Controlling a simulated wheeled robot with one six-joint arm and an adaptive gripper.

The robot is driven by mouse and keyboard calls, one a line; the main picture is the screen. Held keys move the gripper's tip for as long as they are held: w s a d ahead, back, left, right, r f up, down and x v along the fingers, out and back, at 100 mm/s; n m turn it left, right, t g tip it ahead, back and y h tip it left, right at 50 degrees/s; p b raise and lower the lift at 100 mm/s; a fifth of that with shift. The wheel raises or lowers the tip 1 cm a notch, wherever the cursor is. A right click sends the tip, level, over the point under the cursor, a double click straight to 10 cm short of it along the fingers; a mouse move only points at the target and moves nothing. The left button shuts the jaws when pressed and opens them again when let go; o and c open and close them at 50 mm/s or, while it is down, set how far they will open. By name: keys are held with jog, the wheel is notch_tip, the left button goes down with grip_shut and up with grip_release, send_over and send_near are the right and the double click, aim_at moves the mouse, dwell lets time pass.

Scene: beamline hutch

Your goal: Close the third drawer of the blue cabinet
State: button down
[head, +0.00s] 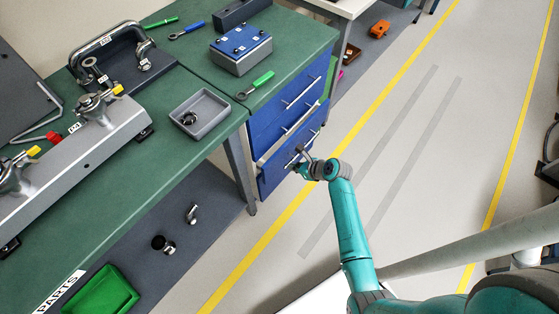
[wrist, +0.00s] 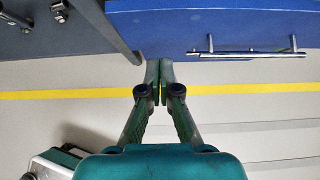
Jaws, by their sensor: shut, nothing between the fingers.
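The blue cabinet (head: 281,109) stands under the right end of the green bench. Its third drawer (head: 272,178), the lowest one I can make out, sits out from the cabinet, with a pale strip of its inside showing above its front. My gripper (head: 302,155) is shut and empty at this drawer's front, near its handle. In the wrist view, the gripper (wrist: 158,70) has its fingertips together at the edge of a blue drawer front (wrist: 225,22), left of its metal bar handle (wrist: 245,53). I cannot tell whether the fingertips touch the front.
A grey bench leg (head: 240,172) stands just left of the cabinet. The bench top (head: 300,45) holds a grey tray (head: 199,114), a blue-topped box (head: 240,50) and hand tools. A dark low shelf (head: 150,215) lies under the bench. The floor (head: 400,130) to the right is clear.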

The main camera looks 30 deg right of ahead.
aim_at(275, 161)
jog(key=w+f, duration=0.1)
jog(key=w+a, duration=0.1)
jog(key=w, duration=0.1)
jog(key=w+f, duration=0.1)
jog(key=w, duration=0.1)
jog(key=shift+w+a+f, duration=0.15)
jog(key=shift+a+f, duration=0.15)
jog(key=shift+a, duration=0.1)
jog(key=shift+w+a, duration=0.2)
jog(key=shift+w, duration=0.25)
